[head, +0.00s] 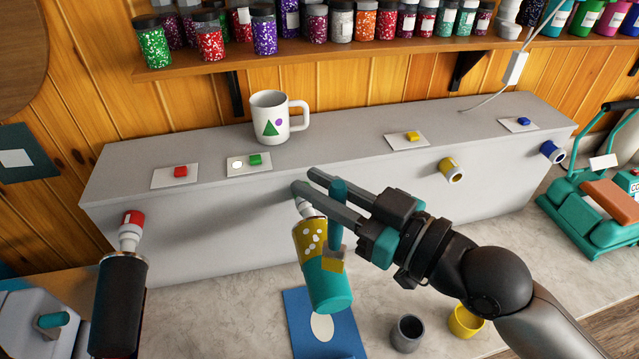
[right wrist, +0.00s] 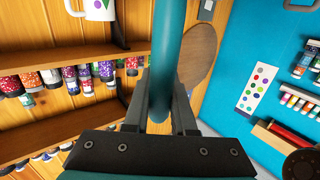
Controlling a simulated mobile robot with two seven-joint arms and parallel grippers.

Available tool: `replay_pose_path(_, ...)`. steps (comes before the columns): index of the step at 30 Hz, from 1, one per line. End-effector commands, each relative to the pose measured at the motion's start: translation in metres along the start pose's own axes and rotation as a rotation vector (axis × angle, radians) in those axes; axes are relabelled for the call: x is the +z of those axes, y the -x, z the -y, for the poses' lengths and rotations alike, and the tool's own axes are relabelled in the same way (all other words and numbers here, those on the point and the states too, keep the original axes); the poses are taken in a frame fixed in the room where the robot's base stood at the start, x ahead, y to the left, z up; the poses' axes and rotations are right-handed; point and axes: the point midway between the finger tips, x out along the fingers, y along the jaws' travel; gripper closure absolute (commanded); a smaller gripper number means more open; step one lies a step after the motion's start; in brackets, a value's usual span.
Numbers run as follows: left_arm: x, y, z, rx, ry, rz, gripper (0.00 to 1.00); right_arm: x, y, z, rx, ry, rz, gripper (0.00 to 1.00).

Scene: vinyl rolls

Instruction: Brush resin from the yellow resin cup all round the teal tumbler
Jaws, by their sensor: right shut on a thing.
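The teal tumbler (head: 327,287) hangs tilted from a pale spindle on the grey ledge's front. Its upper part is yellow with white spots; its lower part is teal. My right gripper (head: 306,181) is shut on the brush's teal handle (head: 338,192), which also shows between the fingers in the right wrist view (right wrist: 166,60). The brush points down and its yellowish bristles (head: 333,260) lie over the tumbler's side; I cannot tell whether they touch. The yellow resin cup (head: 464,323) stands on the counter at lower right, partly behind my right arm. My left gripper is out of view.
A grey cup (head: 408,334) stands left of the yellow cup. A blue mat (head: 298,310) lies below the tumbler. A black tumbler (head: 118,300) hangs on the red-marked spindle at left. A white mug (head: 275,117) stands on the ledge (head: 340,145). A teal press (head: 600,200) is at right.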

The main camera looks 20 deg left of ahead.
Motion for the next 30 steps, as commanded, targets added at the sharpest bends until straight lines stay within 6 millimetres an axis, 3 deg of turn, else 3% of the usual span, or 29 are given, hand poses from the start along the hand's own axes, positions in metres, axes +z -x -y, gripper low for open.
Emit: replay_pose_path(30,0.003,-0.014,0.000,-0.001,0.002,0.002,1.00,0.016,0.000,0.000,0.000,0.000,0.000,1.00)
